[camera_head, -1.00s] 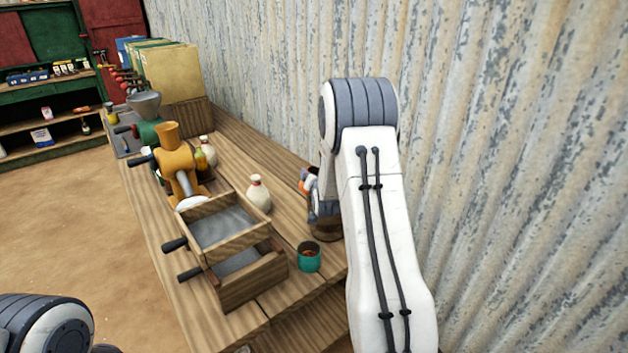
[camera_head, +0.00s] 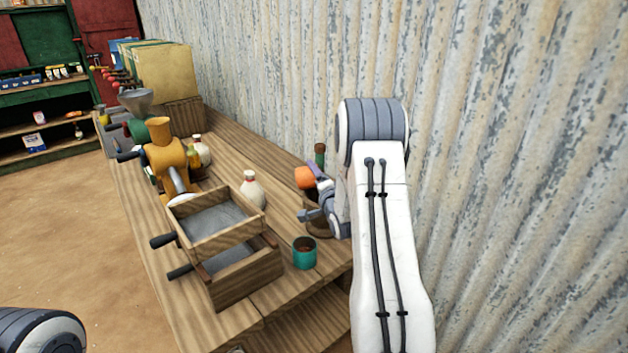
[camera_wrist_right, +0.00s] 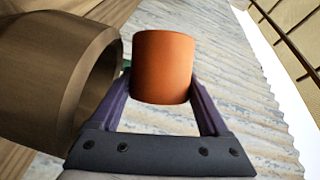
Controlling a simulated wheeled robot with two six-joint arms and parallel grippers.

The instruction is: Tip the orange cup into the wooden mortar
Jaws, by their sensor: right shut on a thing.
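The orange cup (camera_head: 305,177) is held by my right gripper (camera_head: 320,184), just above the wooden mortar (camera_head: 318,226). In the right wrist view the cup (camera_wrist_right: 163,67) sits between the two purple fingers (camera_wrist_right: 163,100). The mortar (camera_wrist_right: 50,75) stands close beside it there, its open mouth facing the cup. The cup's axis lies strongly across the mortar's axis, so the cup looks tipped well over. The inside of the cup is hidden, and I cannot see any contents falling. My arm partly covers the mortar in the head view. My left gripper is out of view.
A teal cup (camera_head: 304,254) stands in front of the mortar. A dark green bottle (camera_head: 320,155) stands behind it. A white jar (camera_head: 252,190), a wooden sieve box (camera_head: 232,266) and an orange grinder (camera_head: 167,158) are to the left. The corrugated wall (camera_head: 480,130) is close on the right.

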